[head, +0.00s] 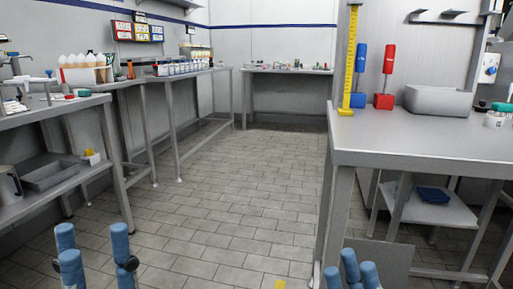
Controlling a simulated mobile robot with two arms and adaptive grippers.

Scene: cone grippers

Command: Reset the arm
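My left gripper (95,252) shows at the bottom left of the head view as blue, rounded fingers. Its finger groups stand apart with floor visible between them, so it is open and empty. My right gripper (351,270) shows at the bottom, right of centre, in front of the right table's legs. Its blue fingers stand close together and are cut off by the picture edge, so its opening is unclear. I see nothing held in it. Most of both arms is out of view.
A steel table (420,140) at right bears a yellow ruler stand (349,60), blue and red holders and a grey bin (437,101). Cluttered steel benches line the left wall; another table (288,71) stands at the back.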

